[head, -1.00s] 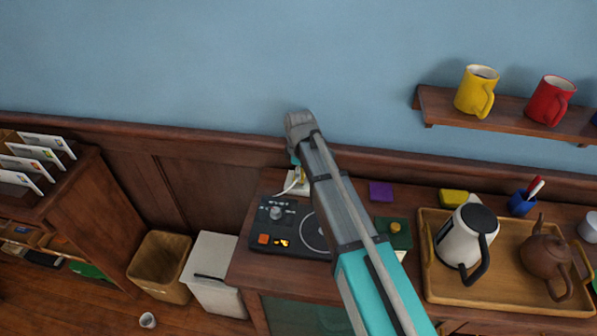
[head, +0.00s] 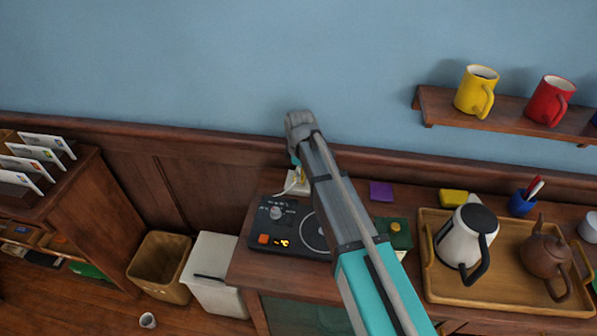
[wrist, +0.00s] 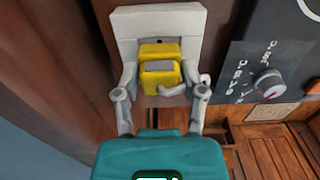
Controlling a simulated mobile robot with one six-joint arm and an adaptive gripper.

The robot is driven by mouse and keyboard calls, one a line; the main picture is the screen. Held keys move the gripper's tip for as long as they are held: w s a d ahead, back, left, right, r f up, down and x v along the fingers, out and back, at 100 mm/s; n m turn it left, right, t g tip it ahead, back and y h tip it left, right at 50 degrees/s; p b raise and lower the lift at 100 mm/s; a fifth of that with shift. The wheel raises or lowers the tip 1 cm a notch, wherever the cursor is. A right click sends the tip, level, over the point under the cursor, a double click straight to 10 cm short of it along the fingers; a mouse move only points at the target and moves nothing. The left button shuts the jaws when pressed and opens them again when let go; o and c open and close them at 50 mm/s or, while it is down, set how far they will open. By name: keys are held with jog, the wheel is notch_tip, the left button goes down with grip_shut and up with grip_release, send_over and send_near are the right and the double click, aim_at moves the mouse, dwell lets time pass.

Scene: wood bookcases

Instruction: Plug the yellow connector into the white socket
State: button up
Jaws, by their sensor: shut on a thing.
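The yellow connector (wrist: 160,76) is between my gripper's two fingers (wrist: 161,84) in the wrist view, and they are shut on it. It lies against the face of the white socket (wrist: 158,22), lined up roughly with its middle. How deep it sits in the socket cannot be told. A whitish cable curves from the connector toward the right finger. In the head view, a small bit of yellow connector (head: 302,174) and the edge of the white socket (head: 297,188) show beside my arm, which hides most of the gripper.
A purple block (head: 381,191), a green box (head: 397,232) and a wooden tray (head: 500,296) with a kettle (head: 466,236) stand right. A wall (head: 200,70) rises behind.

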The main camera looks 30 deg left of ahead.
jog(key=shift+f+b, duration=0.65)
dwell(0.8)
jog(key=o, duration=1.2)
jog(key=shift+c, duration=0.2)
jog(key=shift+r, duration=0.2)
